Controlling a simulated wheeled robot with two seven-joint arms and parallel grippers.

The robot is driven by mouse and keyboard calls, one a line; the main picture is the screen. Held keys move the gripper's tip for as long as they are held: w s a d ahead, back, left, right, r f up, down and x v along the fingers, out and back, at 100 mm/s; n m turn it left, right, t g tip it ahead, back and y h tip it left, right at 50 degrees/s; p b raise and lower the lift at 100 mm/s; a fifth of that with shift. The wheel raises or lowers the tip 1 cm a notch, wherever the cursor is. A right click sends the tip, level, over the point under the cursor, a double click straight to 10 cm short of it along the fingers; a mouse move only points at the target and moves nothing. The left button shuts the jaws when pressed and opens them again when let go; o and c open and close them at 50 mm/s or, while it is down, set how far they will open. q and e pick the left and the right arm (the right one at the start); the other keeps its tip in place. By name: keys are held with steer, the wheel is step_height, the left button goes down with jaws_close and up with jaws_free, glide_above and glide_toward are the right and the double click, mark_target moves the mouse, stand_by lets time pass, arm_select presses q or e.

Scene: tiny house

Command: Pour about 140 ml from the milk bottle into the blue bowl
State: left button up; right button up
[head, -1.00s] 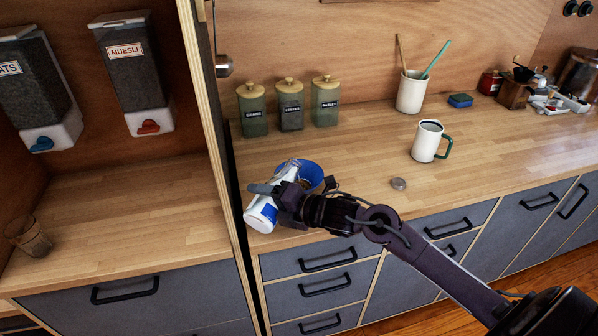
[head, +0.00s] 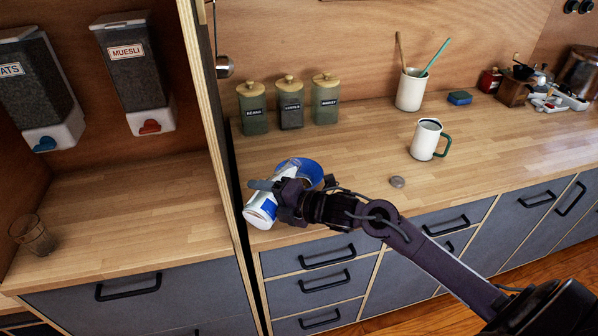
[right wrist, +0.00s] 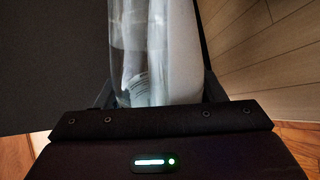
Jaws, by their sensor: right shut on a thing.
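The milk bottle (head: 262,209), white with blue, is held tilted over the counter in my right gripper (head: 279,190). Its upper end points toward the blue bowl (head: 312,170), which stands just behind the gripper and is partly hidden by it. The bottle also shows in the right wrist view (right wrist: 145,60), clear and white between the fingers. I cannot see the bottle's mouth clearly, nor any stream or the level in the bowl. My left gripper is not in view.
A tall wooden divider (head: 222,140) stands close left of the bottle. Three canisters (head: 291,104) are behind the bowl.

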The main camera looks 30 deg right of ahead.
steer(key=shift+r+m+p, duration=0.4)
steer(key=shift+r+p, duration=0.3)
steer(key=shift+p, duration=0.15)
stand_by(0.3)
steer(key=shift+m+p, duration=0.3)
steer(key=shift+p, duration=0.05)
stand_by(1.2)
steer(key=f+b, duration=0.1)
steer(key=b, duration=0.1)
steer(key=f+n+b, duration=0.1)
steer(key=b, duration=0.1)
steer(key=f+n+b, duration=0.1)
steer(key=shift+s+a+f+b, duration=0.25)
steer(key=shift+a+f+b, duration=0.05)
steer(key=shift+b, duration=0.1)
steer(key=n+b, duration=0.1)
steer(key=n+t+h+b, duration=0.1)
steer(key=b, duration=0.1)
steer(key=shift+s+a+f, duration=0.15)
steer(key=shift+a+f, duration=0.05)
steer(key=shift+a, duration=0.05)
steer(key=shift+d+r, duration=0.1)
steer(key=shift+r, duration=0.2)
steer(key=shift+f+n+b, duration=0.15)
steer(key=shift+n+b, duration=0.15)
steer(key=shift+b, duration=0.05)
steer(key=shift+d, duration=0.1)
steer(key=shift+r, duration=0.2)
